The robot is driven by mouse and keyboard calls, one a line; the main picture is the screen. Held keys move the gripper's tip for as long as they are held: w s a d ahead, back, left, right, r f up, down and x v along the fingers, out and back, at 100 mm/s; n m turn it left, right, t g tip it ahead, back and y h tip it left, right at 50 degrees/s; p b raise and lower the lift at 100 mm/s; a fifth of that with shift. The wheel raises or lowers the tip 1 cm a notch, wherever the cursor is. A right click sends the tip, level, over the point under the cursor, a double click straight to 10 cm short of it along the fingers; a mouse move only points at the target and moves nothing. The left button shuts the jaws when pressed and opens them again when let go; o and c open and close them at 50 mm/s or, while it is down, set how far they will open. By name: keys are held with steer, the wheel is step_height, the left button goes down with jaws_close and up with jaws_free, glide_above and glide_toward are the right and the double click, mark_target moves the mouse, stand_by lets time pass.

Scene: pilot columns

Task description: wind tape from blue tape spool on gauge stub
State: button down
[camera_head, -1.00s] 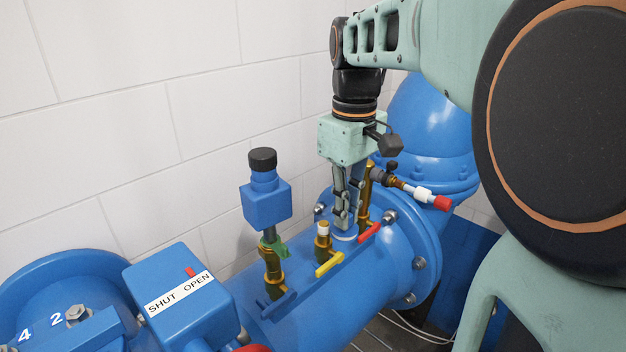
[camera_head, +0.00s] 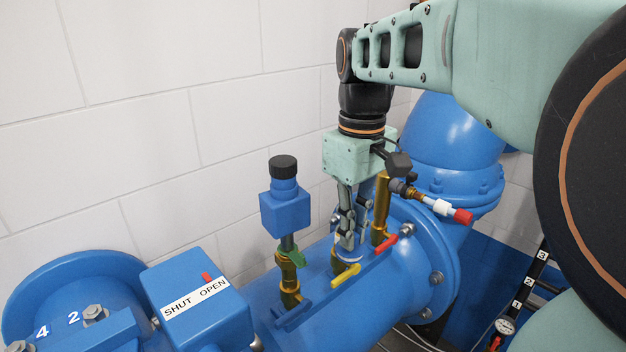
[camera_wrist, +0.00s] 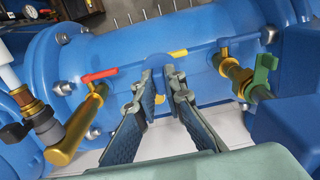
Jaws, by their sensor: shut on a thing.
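My gripper (camera_head: 346,240) points down over the blue pipe, its fingers shut on the blue tape spool (camera_wrist: 158,79). The spool is a small blue round with a pale face in the head view (camera_head: 348,256). The middle brass stub (camera_head: 338,267), beside a yellow lever (camera_head: 345,275), is the likely gauge stub. My fingers and the spool largely cover it in the head view, and its top is hidden. The spool is at or right beside this stub; I cannot tell whether they touch or whether tape is on the stub. The wrist view shows the yellow lever (camera_wrist: 178,53) just beyond the spool.
A taller brass fitting (camera_head: 381,205) with a red lever (camera_head: 387,243) stands close on the right. A blue boxed gauge (camera_head: 285,208) on a brass fitting stands left. A SHUT/OPEN box (camera_head: 197,298) is nearer, and the white wall is close behind.

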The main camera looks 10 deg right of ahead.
steer(key=shift+s+a, duration=0.1)
steer(key=shift+a, duration=0.2)
steer(key=shift+a, duration=0.1)
steer(key=shift+w+a, duration=0.2)
steer(key=shift+a, duration=0.7)
steer(key=shift+w+a+p, duration=0.6)
steer(key=shift+a+p, duration=0.05)
steer(key=shift+a, duration=0.1)
steer(key=shift+w, duration=0.15)
